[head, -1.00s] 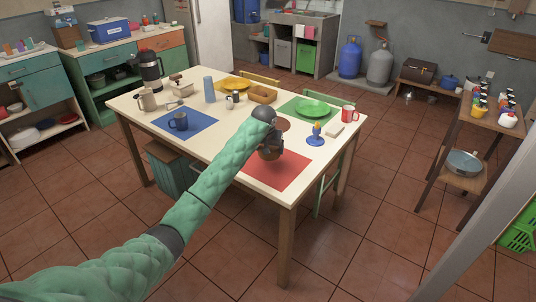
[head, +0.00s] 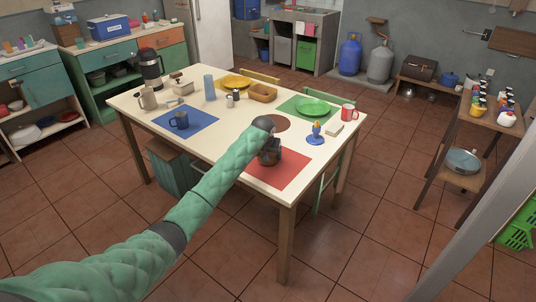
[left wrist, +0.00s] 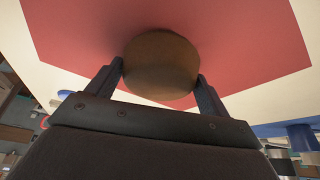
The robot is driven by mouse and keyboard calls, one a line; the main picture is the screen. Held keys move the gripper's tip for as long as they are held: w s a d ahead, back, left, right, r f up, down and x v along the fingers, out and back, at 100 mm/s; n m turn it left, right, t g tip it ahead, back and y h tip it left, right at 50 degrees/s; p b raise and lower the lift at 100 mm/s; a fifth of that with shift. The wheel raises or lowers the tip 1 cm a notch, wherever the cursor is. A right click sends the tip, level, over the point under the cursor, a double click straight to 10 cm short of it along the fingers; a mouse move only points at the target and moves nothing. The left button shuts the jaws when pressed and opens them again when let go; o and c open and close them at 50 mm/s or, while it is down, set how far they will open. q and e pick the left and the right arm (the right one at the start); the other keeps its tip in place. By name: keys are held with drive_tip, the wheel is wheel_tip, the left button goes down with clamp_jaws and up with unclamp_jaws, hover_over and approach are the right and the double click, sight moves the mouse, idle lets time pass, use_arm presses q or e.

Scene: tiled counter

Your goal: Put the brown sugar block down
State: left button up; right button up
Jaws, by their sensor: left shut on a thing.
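The brown sugar block (left wrist: 162,66) is a round brown piece between the two fingers of my left gripper (left wrist: 160,82) in the left wrist view. The fingers are shut on it from both sides, and the red mat shows behind it. In the head view my left gripper (head: 269,155) is over the back left part of the red mat (head: 284,175). There the dark gripper mostly hides the block. I cannot tell whether the block touches the mat. My right gripper is not in view.
A flat brown disc (head: 276,123) lies on the table just behind the gripper. A blue egg cup (head: 316,138) stands right of it, near a red mug (head: 348,113). The mat's front is clear.

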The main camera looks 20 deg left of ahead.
use_arm(q)
drive_tip(key=o, duration=1.1)
drive_tip(key=shift+o, duration=0.9)
